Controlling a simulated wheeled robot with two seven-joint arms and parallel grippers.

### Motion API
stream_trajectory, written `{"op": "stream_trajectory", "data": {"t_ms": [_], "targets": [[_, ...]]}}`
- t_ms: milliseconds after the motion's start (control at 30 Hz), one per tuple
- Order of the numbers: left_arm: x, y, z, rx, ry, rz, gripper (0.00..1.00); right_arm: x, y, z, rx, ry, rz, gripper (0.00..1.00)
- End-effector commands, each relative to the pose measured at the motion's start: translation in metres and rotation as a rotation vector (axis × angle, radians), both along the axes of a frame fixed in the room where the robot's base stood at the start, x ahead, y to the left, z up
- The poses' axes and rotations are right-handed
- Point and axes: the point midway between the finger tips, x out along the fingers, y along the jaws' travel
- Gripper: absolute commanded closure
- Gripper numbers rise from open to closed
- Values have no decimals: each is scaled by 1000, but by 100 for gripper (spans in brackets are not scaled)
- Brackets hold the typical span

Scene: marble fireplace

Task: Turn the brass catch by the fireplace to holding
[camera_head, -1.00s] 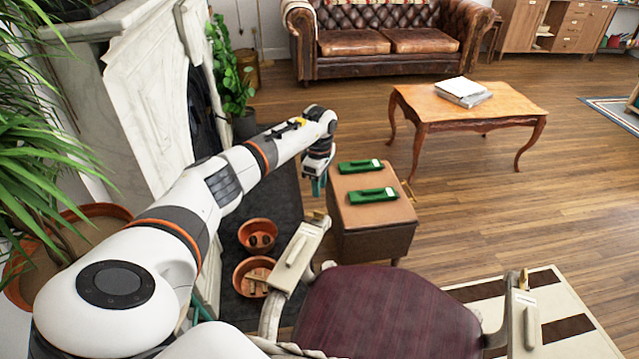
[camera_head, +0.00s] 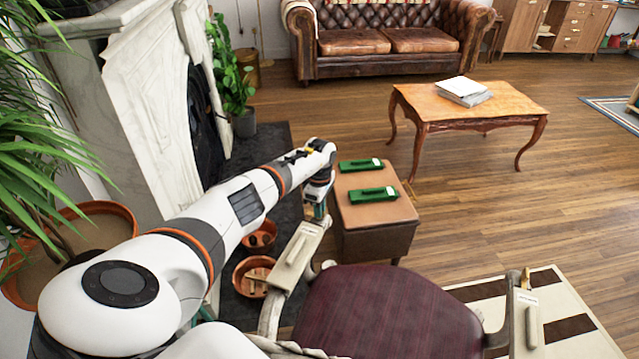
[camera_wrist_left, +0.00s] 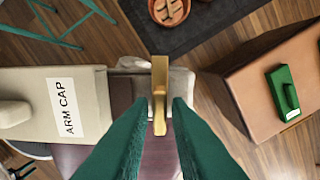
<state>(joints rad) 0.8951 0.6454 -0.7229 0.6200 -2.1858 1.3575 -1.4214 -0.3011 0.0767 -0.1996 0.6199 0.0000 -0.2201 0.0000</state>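In the left wrist view the brass catch (camera_wrist_left: 159,75) is a narrow upright bar at the end of the pale arm cap (camera_wrist_left: 30,90), labelled "ARM CAP". The arm cap also shows on the chair's fireplace side in the head view (camera_head: 297,250). My left gripper (camera_wrist_left: 167,102) has two green fingers with a small gap between them. The catch's lower end reaches into that gap, close to the left finger; I cannot tell whether they touch. In the head view my left gripper (camera_head: 317,208) is over the arm cap's far end, hiding the catch. My right gripper is out of view.
A maroon-seated chair (camera_head: 385,315) has a second brass catch (camera_head: 525,275) on its right arm. A brown box (camera_head: 375,240) with two green blocks stands just right of my gripper. Terracotta bowls (camera_head: 252,275) sit by the marble fireplace (camera_head: 150,100). Open floor lies right.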

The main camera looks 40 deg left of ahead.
Motion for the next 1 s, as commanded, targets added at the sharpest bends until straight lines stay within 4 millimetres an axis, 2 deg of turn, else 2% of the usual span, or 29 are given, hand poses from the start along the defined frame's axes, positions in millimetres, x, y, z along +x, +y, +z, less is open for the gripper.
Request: {"op": "stream_trajectory", "data": {"t_ms": [33, 100, 533, 767, 1000], "targets": [[0, 0, 0, 0, 0, 0, 92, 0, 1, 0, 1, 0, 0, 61], [0, 0, 0, 0, 0, 0, 100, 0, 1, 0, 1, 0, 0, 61], [-1, 1, -1, 2, 1, 63, 100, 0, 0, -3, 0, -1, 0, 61], [0, 1, -1, 2, 1, 217, 100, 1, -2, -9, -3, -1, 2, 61], [0, 1, -1, 2, 1, 441, 100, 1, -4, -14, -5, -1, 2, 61]]}}
